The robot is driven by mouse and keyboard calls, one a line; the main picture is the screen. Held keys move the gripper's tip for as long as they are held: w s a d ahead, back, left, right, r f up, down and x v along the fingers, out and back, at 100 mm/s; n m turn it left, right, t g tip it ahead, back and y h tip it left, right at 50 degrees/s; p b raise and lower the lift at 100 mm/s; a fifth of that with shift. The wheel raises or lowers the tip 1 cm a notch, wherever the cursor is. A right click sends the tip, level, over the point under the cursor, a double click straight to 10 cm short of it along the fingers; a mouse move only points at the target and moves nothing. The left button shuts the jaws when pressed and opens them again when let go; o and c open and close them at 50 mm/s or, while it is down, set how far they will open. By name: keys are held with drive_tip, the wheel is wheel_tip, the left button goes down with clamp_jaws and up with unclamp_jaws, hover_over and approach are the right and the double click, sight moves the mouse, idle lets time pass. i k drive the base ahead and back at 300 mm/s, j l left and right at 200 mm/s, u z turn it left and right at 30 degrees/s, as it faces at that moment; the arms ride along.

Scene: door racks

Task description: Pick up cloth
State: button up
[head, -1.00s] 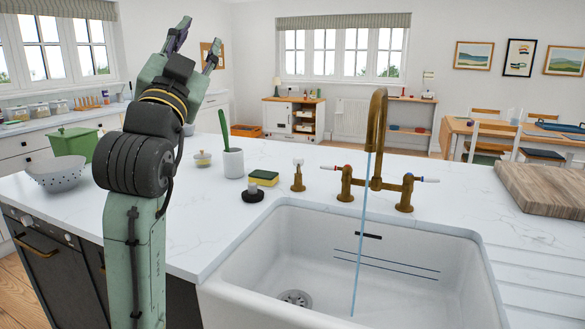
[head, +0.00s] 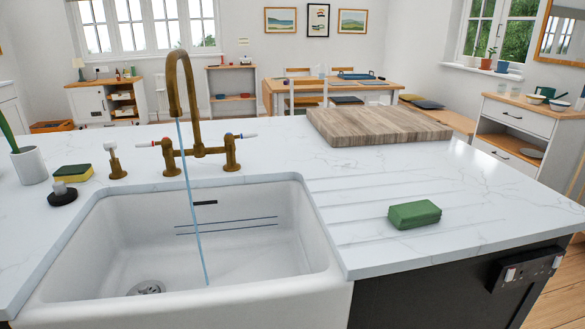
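A green folded bundle, which looks like the cloth (head: 414,214), lies on the ribbed draining area of the white counter, to the right of the sink. Nothing touches it from above, and all of its top and front show. My gripper is not in view now.
The white sink (head: 315,262) is left of the cloth, with water running from the brass tap (head: 197,151). A wooden chopping board (head: 375,124) lies behind the cloth. A yellow-green sponge (head: 73,173) and a white pot (head: 29,166) stand at far left. The counter around the cloth is clear.

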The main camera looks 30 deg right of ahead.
sight(414, 214)
drive_tip(key=z, duration=1.6)
drive_tip(key=l+u, duration=0.15)
drive_tip(key=l, duration=0.15)
drive_tip(key=i+l+u, duration=0.1)
drive_tip(key=i, duration=0.25)
